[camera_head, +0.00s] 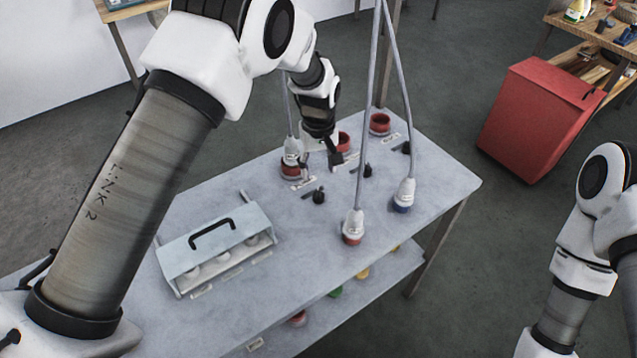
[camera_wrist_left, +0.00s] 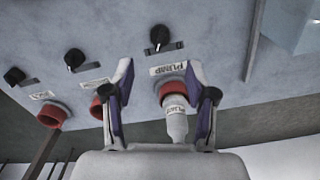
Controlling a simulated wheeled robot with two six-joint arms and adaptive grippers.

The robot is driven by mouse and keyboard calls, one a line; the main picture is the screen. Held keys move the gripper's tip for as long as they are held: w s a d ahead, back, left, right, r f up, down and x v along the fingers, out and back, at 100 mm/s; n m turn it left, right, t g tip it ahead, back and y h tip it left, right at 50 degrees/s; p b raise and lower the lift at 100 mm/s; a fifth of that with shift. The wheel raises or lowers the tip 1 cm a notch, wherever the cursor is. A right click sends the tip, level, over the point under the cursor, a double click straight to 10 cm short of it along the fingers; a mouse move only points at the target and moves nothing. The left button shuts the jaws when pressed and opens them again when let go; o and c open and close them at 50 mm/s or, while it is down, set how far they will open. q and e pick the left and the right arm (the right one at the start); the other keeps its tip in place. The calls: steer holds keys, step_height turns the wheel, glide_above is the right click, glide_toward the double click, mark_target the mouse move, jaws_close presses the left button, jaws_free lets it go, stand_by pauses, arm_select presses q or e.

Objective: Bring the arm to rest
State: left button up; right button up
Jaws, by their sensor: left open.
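My left gripper (camera_head: 320,166) is open above the grey bench, close to the row of red sockets. In the left wrist view its two fingers (camera_wrist_left: 160,108) are spread apart. A white plug (camera_wrist_left: 177,122) lies between them in that view, nearer the right finger, with its red front at the red socket (camera_wrist_left: 169,90) labelled PUMP. The same plug (camera_head: 291,150) shows in the head view with a grey cable rising from it. Whether a finger touches it, I cannot tell. My right arm shows at the right edge; its gripper is out of view.
Two plugs, one with a red end (camera_head: 353,226) and one with a blue end (camera_head: 404,194), hang on grey cables right of my left gripper. Other sockets (camera_head: 380,122) and black knobs (camera_head: 319,195) line the bench. A lidded box (camera_head: 190,257) stands at front left; a red cabinet (camera_head: 535,115) stands beyond.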

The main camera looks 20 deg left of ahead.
arm_select(q)
step_height(320, 180, up, 2)
steer(key=shift+r, duration=0.25)
steer(key=shift+r, duration=0.1)
